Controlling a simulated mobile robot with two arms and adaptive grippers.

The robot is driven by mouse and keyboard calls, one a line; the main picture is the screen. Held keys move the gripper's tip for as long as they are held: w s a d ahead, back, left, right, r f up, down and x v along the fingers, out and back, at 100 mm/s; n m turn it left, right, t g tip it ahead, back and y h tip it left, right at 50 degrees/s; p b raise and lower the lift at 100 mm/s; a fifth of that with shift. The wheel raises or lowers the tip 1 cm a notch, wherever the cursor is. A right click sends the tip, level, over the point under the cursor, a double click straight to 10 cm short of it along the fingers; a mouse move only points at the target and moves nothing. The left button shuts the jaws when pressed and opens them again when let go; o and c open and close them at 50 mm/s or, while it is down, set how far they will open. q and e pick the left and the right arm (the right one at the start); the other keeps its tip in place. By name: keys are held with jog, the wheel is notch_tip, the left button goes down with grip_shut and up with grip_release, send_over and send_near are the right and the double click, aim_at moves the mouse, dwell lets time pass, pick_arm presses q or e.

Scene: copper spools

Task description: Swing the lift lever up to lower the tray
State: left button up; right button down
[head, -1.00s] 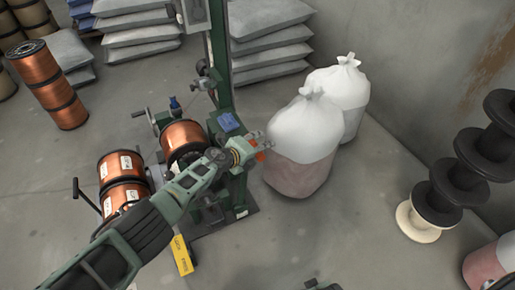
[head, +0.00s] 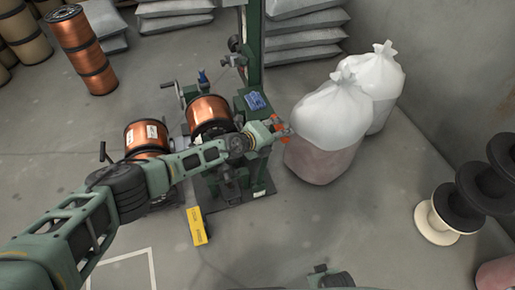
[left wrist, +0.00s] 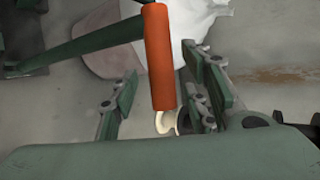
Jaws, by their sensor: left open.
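The lift lever's orange-red grip (left wrist: 159,60) stands upright between my left fingers in the left wrist view, with gaps to either side. A bit of orange (head: 283,139) shows at the fingertips in the head view. My left gripper (head: 281,129) is open around the grip, at the right side of the green machine (head: 250,45); its spread fingers show in the left wrist view (left wrist: 160,95). A copper spool (head: 209,113) sits on the machine, left of the gripper. I cannot make out the tray clearly; my arm covers the machine's lower front.
White-topped sacks (head: 333,115) stand close to the right of the gripper. A second copper spool (head: 147,138) lies left of the machine, partly behind my arm. A yellow block (head: 197,226) is at its front. Black spools (head: 458,208) stand at the right. Front floor is mostly clear.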

pick_arm(q)
jog(key=s+a, duration=0.6)
jog(key=a, duration=0.1)
jog(key=shift+s, duration=0.2)
dwell(0.4)
dwell(0.4)
